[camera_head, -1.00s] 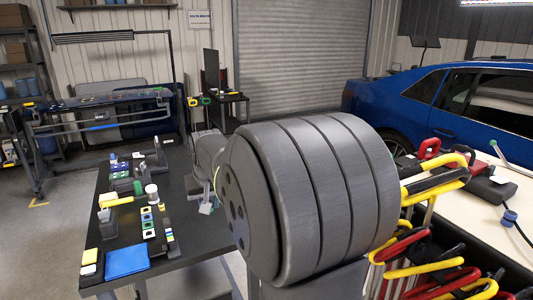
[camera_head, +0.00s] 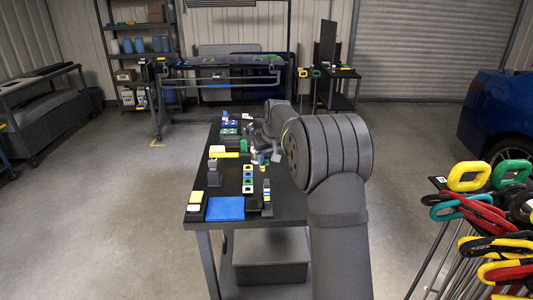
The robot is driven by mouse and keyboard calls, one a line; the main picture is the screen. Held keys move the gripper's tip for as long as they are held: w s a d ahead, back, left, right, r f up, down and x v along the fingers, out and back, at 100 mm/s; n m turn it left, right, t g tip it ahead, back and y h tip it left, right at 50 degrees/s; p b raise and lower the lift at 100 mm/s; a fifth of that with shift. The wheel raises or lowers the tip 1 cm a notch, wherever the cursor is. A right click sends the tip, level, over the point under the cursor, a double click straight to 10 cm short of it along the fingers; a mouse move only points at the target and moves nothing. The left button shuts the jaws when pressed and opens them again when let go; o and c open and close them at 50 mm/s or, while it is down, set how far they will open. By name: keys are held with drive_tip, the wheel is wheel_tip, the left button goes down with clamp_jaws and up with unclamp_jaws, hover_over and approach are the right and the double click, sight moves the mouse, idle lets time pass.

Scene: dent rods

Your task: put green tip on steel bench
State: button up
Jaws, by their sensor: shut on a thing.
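My arm reaches from the bottom over the right side of a dark-topped bench (camera_head: 290,192) with metal legs. My gripper (camera_head: 262,158) is small in view, beyond the big grey joint and partly hidden by it. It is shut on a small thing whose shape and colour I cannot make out. A small green piece (camera_head: 244,146) shows just left of the gripper; I cannot tell whether it is the green tip. I cannot tell for sure which bench is the steel bench; another metal-framed bench (camera_head: 226,81) stands at the back.
A rack of rods with coloured handles (camera_head: 470,177) stands at right. A blue car (camera_head: 497,115) is behind it. Open floor lies to the left.

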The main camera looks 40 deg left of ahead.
drive_tip(key=a+f, duration=0.1)
drive_tip(key=a, duration=0.1)
hover_over(232, 184)
drive_tip(key=d, duration=0.2)
drive_tip(key=shift+n, duration=0.3)
drive_tip(key=f, duration=0.7)
drive_tip(key=shift+s+a, duration=0.2)
drive_tip(key=shift+s+a+f, duration=0.1)
drive_tip(key=shift+f, duration=2)
drive_tip(key=shift+f, duration=0.1)
drive_tip(key=o, duration=1)
